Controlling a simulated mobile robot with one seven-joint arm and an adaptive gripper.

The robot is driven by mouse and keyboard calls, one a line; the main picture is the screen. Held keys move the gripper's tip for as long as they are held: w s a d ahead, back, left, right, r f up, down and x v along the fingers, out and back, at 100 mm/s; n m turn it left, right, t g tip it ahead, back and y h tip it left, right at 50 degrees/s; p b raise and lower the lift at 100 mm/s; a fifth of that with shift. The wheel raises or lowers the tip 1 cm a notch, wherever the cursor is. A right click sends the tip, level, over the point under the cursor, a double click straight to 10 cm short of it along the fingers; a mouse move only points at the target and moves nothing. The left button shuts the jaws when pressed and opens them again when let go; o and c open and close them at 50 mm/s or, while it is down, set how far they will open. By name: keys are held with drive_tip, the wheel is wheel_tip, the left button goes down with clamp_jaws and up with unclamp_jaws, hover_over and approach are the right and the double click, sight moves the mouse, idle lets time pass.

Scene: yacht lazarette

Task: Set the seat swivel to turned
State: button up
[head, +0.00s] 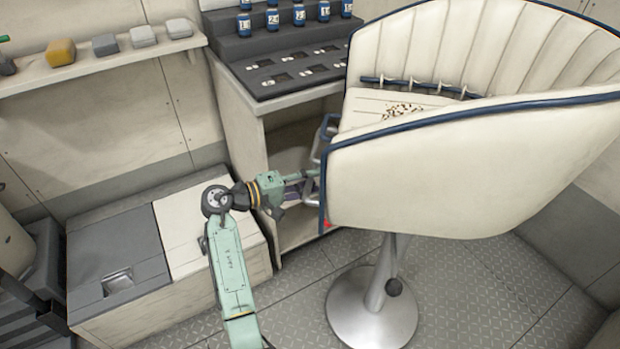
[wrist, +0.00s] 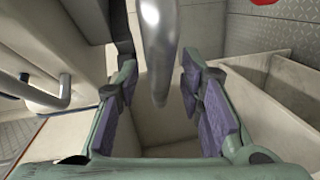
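The cream swivel seat (head: 450,170) with dark blue trim stands on a round metal pedestal (head: 370,310), its open side toward the upper left. A grey metal loop (head: 322,138) shows at its left edge. My gripper (head: 312,184) is beside the seat's left edge, partly hidden by it. In the wrist view my gripper (wrist: 160,112) is open, with purple pads apart. A grey metal bar (wrist: 158,45) reaches down between the fingers, with gaps on both sides. I cannot tell for sure whether this bar is the loop.
A console (head: 290,60) with blue cans stands behind my gripper, with an open compartment below. A low locker (head: 115,250) is at the left, under a shelf (head: 100,62) with small items. The metal floor (head: 480,290) is clear around the pedestal.

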drive_tip(key=shift+d, duration=0.1)
drive_tip(key=shift+c, duration=0.4)
clamp_jaws()
idle(0.5)
